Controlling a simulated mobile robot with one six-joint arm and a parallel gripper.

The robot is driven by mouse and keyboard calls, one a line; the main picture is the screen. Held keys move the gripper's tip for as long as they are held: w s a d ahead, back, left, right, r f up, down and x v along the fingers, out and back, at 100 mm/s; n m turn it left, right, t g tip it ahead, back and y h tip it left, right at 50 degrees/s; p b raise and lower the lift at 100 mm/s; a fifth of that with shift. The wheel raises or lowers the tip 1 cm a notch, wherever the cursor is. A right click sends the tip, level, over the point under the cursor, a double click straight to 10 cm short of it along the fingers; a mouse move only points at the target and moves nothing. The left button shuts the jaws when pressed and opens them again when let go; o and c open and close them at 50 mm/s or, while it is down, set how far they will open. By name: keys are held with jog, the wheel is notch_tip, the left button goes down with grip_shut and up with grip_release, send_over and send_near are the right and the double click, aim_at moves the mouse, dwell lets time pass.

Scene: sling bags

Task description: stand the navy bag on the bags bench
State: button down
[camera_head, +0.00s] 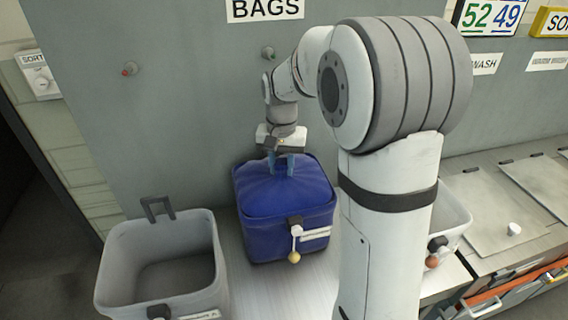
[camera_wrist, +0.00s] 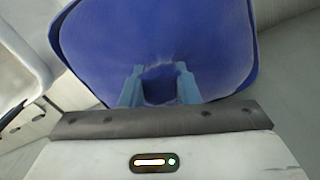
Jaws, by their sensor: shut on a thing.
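The navy bag (camera_head: 285,205) is upright on the light bench (camera_head: 262,285) below the BAGS sign, or just above it; I cannot tell if its base touches. A white tag and a small yellow ball hang on its front. My gripper (camera_head: 284,166) is above the bag and shut on its top. In the wrist view the blue fingers of my gripper (camera_wrist: 160,88) close on a dark blue strap at the middle of the bag's top (camera_wrist: 100,40).
An open grey bin (camera_head: 118,262) with a raised handle stands left of the bag. Another pale bin (camera_head: 452,212) is partly hidden behind my arm at the right. A grey wall with a BAGS sign (camera_head: 265,9) is behind. Flat lids (camera_head: 490,205) lie farther right.

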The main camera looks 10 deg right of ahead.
jog(key=shift+f, duration=0.15)
jog(key=c, duration=1.1)
grip_release()
notch_tip(320, 180, up, 11)
jog(key=b, duration=0.1)
jog(key=s+f+n+t, duration=0.1)
jog(key=s+f+n, duration=0.1)
jog(key=s, duration=0.9)
jog(key=s+f+n+t, duration=0.2)
jog(key=s+f, duration=0.3)
jog(key=s, duration=0.6)
jog(key=shift+s+d+f+n, duration=0.25)
jog(key=shift+s+f+n, duration=0.05)
